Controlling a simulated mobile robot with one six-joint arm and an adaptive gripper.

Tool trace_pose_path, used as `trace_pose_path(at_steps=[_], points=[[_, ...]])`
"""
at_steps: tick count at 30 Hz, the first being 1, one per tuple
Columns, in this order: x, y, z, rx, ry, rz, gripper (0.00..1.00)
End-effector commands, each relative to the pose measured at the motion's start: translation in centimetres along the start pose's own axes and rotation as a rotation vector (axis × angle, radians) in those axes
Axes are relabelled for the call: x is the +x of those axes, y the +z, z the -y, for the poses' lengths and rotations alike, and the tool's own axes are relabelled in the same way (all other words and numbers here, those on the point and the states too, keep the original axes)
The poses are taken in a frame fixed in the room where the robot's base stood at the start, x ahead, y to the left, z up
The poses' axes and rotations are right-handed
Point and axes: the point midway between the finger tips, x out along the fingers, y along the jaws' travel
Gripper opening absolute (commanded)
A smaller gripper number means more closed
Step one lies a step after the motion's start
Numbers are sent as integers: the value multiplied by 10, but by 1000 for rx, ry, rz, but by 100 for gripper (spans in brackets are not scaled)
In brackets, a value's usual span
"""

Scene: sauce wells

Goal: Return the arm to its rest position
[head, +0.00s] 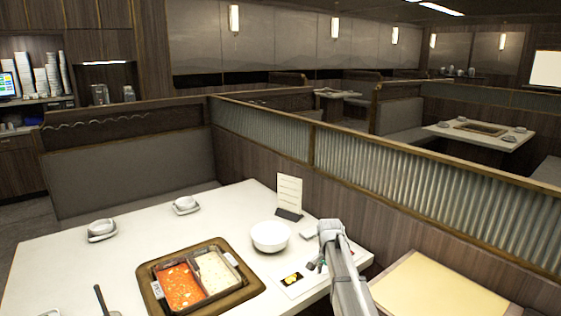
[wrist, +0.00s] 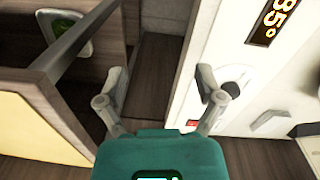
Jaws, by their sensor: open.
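My arm (head: 342,262) rises from the lower right of the head view, at the right end of the white table (head: 110,245). My gripper (head: 318,264) is small and partly hidden there, over or beside the table's right part. In the wrist view my gripper (wrist: 157,88) is open, its two fingers spread wide with nothing between them. The teal gripper body (wrist: 160,155) fills the bottom middle.
A divided pan of red and pale sauces (head: 182,286) sits in a brown tray frame (head: 147,292). A white bowl (head: 270,237) and a menu card (head: 289,192) stand near my arm.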

Motion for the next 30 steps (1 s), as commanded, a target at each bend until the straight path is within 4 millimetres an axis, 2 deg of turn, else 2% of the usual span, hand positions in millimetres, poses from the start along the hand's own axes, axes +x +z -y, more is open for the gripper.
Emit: trace_pose_path(at_steps=[10,15,18,30], points=[[31,51,-53,-201,-13,-2,87],[56,96,-98,-381,-23,-7,87],[66,115,-118,-476,-28,-10,87],[90,162,-166,-701,-39,-19,87]])
